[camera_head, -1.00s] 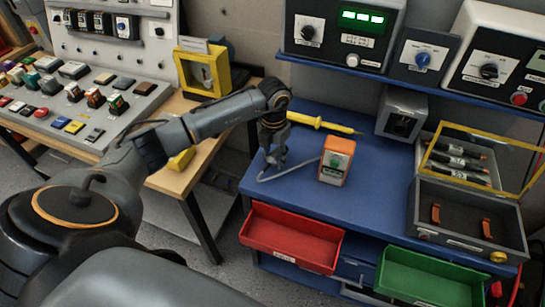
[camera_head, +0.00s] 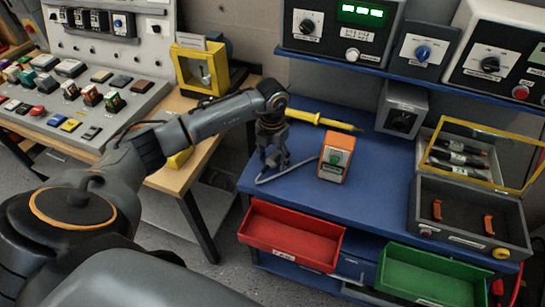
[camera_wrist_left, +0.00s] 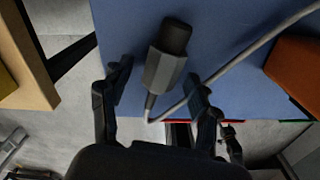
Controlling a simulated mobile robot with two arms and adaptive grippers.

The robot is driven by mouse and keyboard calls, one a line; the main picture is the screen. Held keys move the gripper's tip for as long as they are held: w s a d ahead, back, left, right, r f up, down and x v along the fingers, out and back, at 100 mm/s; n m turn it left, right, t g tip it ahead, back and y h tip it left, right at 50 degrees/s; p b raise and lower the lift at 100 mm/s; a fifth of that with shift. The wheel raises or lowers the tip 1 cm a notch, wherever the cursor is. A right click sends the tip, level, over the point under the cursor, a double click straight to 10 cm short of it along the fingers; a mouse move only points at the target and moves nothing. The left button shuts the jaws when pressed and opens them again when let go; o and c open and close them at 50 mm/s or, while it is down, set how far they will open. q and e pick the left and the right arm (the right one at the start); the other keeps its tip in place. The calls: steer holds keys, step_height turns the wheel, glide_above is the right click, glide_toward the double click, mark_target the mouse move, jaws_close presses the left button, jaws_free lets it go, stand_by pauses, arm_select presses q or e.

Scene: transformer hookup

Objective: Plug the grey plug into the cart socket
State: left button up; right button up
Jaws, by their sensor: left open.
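The grey plug (camera_wrist_left: 167,58) has a dark end and lies on or just over the blue cart top (camera_head: 330,205). In the left wrist view it is between the two fingers of my left gripper (camera_wrist_left: 160,78), with gaps on both sides. My left gripper (camera_head: 275,166) is open, low over the cart's left part. The plug is hard to make out in the head view. Its grey cable (camera_head: 295,168) bends towards an orange and white unit (camera_head: 336,157). A grey box (camera_head: 402,107) with a dark face stands at the back; I cannot tell whether it is the cart socket.
A yellow probe-like tool (camera_head: 325,121) lies behind the gripper. An open grey case (camera_head: 468,218) stands at right. A red bin (camera_head: 292,236) and a green bin (camera_head: 432,277) stick out in front. A shelf with instruments overhangs the back. The cart's front middle is clear.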

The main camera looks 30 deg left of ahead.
arm_select(q)
step_height(320, 180, up, 12)
arm_select(e)
steer(key=shift+d, duration=0.1)
stand_by(0.4)
arm_select(q)
steer(key=shift+s+f, duration=0.1)
arm_select(e)
steer(key=shift+s, duration=0.1)
stand_by(0.4)
